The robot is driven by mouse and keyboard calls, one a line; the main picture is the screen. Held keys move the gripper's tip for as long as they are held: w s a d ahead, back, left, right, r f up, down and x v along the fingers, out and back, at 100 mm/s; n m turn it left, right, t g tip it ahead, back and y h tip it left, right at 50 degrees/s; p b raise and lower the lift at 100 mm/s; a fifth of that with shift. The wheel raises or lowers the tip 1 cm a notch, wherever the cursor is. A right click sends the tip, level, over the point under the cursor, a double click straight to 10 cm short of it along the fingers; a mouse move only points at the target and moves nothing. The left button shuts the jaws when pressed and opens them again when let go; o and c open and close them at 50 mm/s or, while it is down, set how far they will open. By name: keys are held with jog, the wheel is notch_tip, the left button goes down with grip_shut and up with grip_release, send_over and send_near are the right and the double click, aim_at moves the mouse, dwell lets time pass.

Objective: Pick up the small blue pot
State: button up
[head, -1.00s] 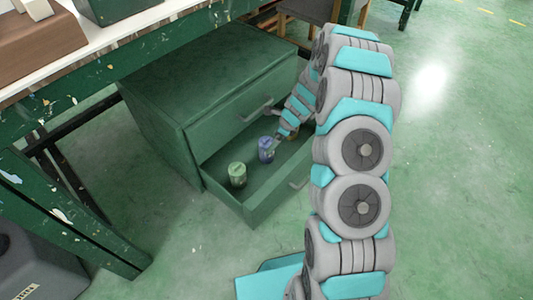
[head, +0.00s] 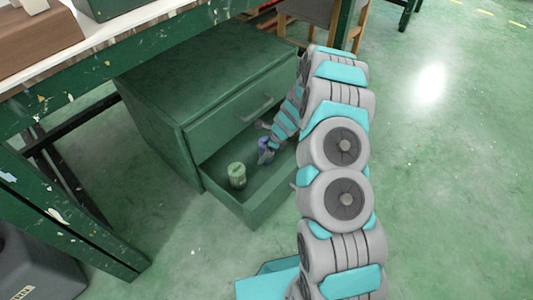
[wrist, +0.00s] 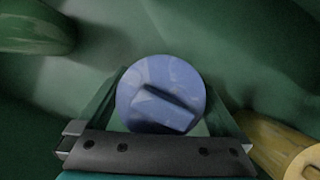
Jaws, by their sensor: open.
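The small blue pot (head: 265,146) stands in the open lower drawer of the green cabinet, partly hidden by my gripper (head: 266,155). In the wrist view the blue pot (wrist: 160,92) shows from above, with a raised bar on its round lid. My gripper's two fingers (wrist: 162,108) are open, one on each side of the pot. I cannot tell whether they touch it.
A green pot (head: 237,175) stands in the drawer (head: 262,205) to the left of the blue one. A yellow thing (wrist: 285,148) lies close to the right finger in the wrist view. The drawer walls surround the pots. A green-framed table stands at the left.

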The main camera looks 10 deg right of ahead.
jog(key=c, duration=0.9)
jog(key=shift+c, duration=0.2)
